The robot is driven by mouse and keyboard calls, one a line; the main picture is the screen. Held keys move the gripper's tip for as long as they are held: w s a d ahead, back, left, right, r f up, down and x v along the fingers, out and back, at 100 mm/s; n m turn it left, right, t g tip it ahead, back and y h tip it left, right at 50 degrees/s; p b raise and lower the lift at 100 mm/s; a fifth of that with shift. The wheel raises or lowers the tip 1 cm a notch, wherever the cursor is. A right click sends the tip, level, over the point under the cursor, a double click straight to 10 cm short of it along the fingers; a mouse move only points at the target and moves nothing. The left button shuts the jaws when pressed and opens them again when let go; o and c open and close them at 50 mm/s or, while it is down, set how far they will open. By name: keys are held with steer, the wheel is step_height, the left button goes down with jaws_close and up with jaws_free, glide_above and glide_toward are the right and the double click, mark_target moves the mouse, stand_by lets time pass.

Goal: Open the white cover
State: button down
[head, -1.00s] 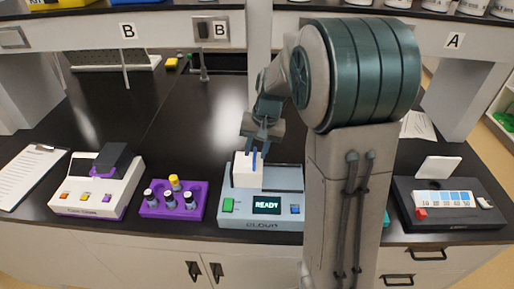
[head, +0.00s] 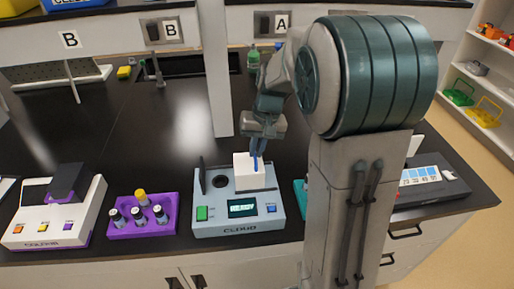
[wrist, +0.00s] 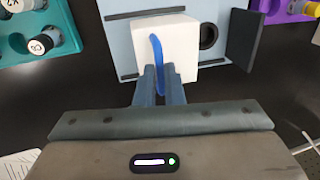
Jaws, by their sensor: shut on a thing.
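The white cover (head: 248,174) is a block on top of the light blue-grey device (head: 207,225) labelled CLOUD. It sits toward the device's right side, and a round dark well (head: 220,181) shows uncovered to its left. In the wrist view the cover (wrist: 178,42) lies beside the well (wrist: 208,36), with a blue handle (wrist: 156,46) on its face. My gripper (head: 257,153) is above the cover, with its fingers shut on the handle. The wrist view shows the fingertips (wrist: 160,72) on both sides of the handle.
A purple rack (head: 117,232) with several vials stands left of the device, and a white and purple machine (head: 75,228) is further left. A dark upright panel (head: 202,176) stands at the device's left edge. The bench behind is largely clear.

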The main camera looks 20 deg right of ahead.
steer(key=c, duration=1.5)
jaws_free()
steer(key=shift+r, duration=0.1)
steer(key=d+r, duration=0.1)
steer(key=r, duration=0.3)
steer(key=r+b, duration=0.1)
steer(key=r, duration=0.4)
steer(key=d+r, duration=0.1)
steer(key=r, duration=0.3)
steer(key=shift+s+d+r, duration=0.25)
steer(key=shift+d, duration=0.1)
steer(key=s+a+f+t, duration=0.1)
steer(key=s+f, duration=0.2)
steer(key=s, duration=0.3)
steer(key=s+a+f+n+t+h, duration=0.1)
steer(key=s+f, duration=0.2)
steer(key=s, duration=0.3)
steer(key=s+a+f+n+t+h, duration=0.1)
steer(key=s+f, duration=0.2)
steer(key=s, duration=0.3)
steer(key=shift+s+a+f, duration=0.1)
steer(key=shift+s+a, duration=0.2)
steer(key=shift+a, duration=0.1)
